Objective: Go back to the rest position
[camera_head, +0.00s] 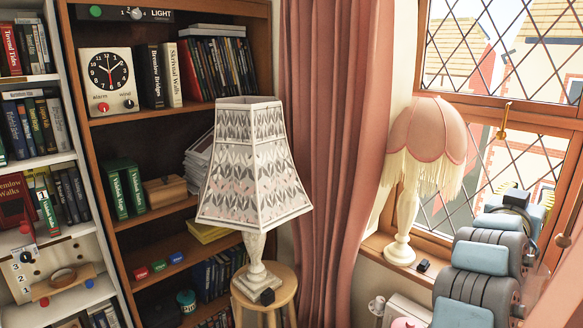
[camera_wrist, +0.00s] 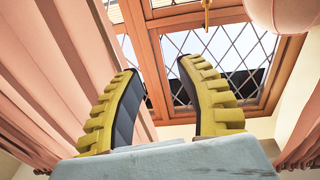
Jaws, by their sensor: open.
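My gripper (camera_wrist: 158,95) is in the wrist view. Its two yellow-ridged, dark-padded fingers stand well apart with nothing between them. Beyond them are the leaded window (camera_wrist: 220,58) and pink curtain (camera_wrist: 50,70). In the head view my grey and blue arm is at the right, in front of the window (camera_head: 500,60). The fingers cannot be made out clearly there.
A patterned lamp (camera_head: 255,165) stands on a round wooden stool (camera_head: 283,286). A pink fringed lamp (camera_head: 430,135) stands on the windowsill left of my arm. A wooden bookcase (camera_head: 90,140) with a clock (camera_head: 108,82) is at the left. A pink curtain (camera_head: 325,130) hangs between.

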